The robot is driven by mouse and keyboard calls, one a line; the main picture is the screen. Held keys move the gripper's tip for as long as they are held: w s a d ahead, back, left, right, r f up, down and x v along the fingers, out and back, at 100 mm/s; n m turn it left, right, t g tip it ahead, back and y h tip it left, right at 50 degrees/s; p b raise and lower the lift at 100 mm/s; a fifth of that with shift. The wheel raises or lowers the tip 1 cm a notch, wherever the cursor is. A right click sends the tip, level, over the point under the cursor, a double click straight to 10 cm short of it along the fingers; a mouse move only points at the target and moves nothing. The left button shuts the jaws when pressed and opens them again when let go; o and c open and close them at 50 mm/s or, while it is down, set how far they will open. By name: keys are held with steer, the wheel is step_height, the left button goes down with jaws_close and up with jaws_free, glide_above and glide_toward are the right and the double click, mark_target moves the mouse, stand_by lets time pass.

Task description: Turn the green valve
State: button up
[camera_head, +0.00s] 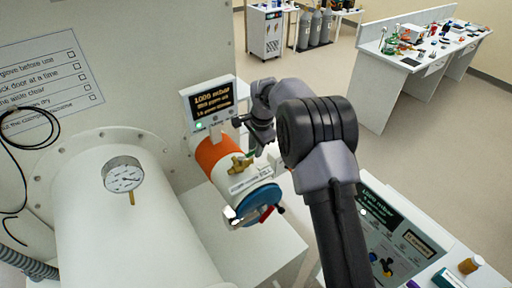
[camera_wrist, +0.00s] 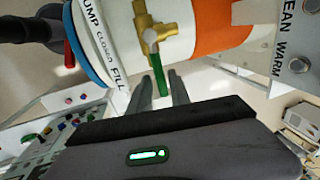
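The green valve handle (camera_wrist: 159,76) sticks out from a brass valve body (camera_wrist: 152,30) on a white cylinder with an orange band. In the wrist view, my gripper (camera_wrist: 162,86) is open. Its two dark fingers lie on either side of the handle's free end, with visible gaps. I cannot tell its exact depth between them. In the head view, the brass body (camera_head: 241,164) sits on the cylinder's upper side, and my gripper (camera_head: 255,144) is close beside it. The label by the valve reads PUMP, CLOSED, FILL.
The cylinder's blue end disc (camera_head: 262,204) has a red handle (camera_head: 280,209). A small display (camera_head: 211,104) stands behind the cylinder. A large white chamber with a gauge (camera_head: 123,175) is at the left. A control panel (camera_head: 395,240) is at the lower right. Open floor lies beyond.

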jaws_close()
stand_by(1.2)
